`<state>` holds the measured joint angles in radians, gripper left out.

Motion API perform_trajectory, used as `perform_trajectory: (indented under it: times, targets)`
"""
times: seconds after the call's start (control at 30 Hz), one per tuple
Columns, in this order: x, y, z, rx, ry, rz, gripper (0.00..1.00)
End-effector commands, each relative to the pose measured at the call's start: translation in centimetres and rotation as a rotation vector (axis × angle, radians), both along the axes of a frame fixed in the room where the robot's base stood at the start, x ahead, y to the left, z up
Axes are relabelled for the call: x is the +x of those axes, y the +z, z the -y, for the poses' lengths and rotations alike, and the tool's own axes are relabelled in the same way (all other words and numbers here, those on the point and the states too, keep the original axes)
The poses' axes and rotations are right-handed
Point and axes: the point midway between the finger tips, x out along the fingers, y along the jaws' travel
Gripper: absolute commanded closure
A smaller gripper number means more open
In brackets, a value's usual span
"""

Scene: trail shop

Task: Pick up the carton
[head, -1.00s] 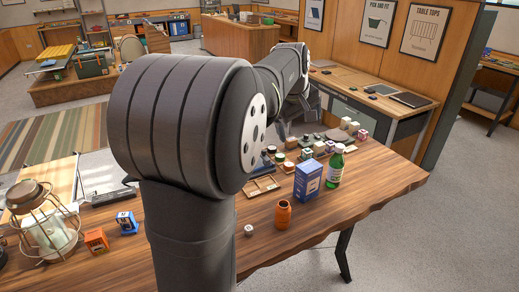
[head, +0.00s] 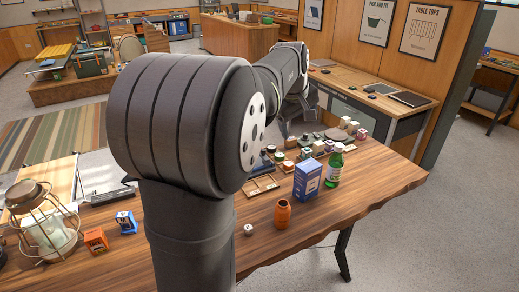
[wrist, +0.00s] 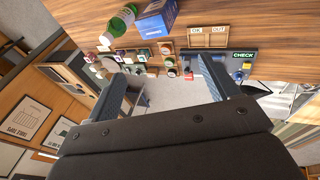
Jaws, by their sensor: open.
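The carton (head: 308,181) is a blue upright box with a pale printed panel. It stands on the wooden table, right of centre in the head view. It also shows at the top of the wrist view (wrist: 158,18), beyond the fingertips and apart from them. My gripper (wrist: 163,74) is open, with nothing between its fingers. In the head view my gripper is at the far side of the table, behind the carton, and is partly hidden by my arm.
A green bottle (head: 335,168) stands close to the carton's right. An orange jar (head: 282,214) and a small white die-like cube (head: 248,229) are nearer. A wooden sorting tray (head: 262,186) and several small blocks lie behind. The table's right end is clear. A lantern (head: 45,225) stands at left.

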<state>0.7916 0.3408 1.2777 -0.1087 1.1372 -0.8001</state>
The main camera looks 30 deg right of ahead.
Motion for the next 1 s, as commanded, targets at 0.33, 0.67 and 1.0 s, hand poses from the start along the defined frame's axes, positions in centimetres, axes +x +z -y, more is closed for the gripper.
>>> perform_trajectory:
  times: [0.33, 0.67, 1.0]
  targets:
    - [1.7, -2.8, 1.6, -0.075, 0.355, -0.174, 0.20]
    - [4.6, -7.9, 4.1, -0.184, 1.042, -0.499, 0.20]
    - [6.3, -11.2, 5.5, -0.229, 1.488, -0.698, 0.20]
